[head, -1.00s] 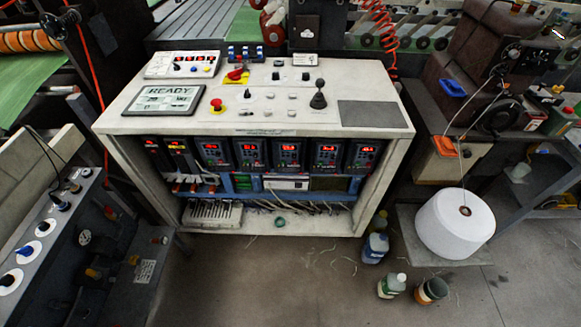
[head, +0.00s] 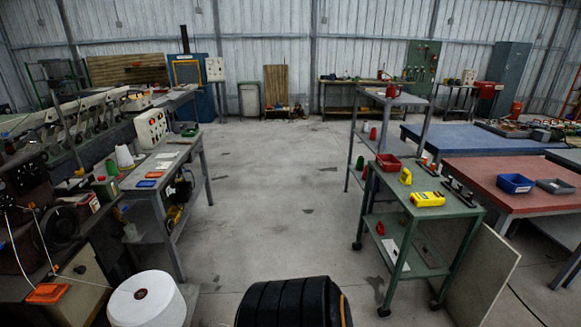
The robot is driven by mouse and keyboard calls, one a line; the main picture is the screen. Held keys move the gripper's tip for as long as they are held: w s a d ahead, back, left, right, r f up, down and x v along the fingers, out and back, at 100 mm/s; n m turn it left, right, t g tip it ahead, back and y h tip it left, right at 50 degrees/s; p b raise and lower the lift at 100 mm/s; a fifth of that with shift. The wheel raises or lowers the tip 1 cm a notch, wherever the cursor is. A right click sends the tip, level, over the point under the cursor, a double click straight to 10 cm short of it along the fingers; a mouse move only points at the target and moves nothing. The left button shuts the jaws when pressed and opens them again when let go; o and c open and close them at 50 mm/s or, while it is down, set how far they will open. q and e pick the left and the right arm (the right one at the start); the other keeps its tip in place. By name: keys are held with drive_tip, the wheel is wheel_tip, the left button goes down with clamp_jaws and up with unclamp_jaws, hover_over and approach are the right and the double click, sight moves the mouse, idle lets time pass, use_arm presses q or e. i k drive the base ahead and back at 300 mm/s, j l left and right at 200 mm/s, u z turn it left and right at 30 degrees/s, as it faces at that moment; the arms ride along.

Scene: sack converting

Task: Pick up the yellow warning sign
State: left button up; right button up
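I cannot make out a yellow warning sign in the head view. Two yellow things stand on the green cart at the right: a flat yellow device (head: 428,199) lying on its top, and a small upright yellow item (head: 405,176) beside it. Neither looks clearly like a sign. Neither of my grippers is in view.
The green cart (head: 450,214) stands right of centre, with a red-topped table (head: 520,176) behind. A grey workbench (head: 155,178) and a white roll (head: 146,301) are at left. A black ribbed object (head: 290,304) fills the bottom centre. The concrete aisle (head: 285,190) between is clear.

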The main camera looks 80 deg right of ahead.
sight(405, 177)
drive_tip(key=z, duration=3.65)
drive_tip(key=i+j, duration=0.3)
drive_tip(key=i, duration=0.25)
drive_tip(key=i+j+z, duration=0.1)
drive_tip(key=i+j, duration=0.2)
drive_tip(key=i, duration=0.25)
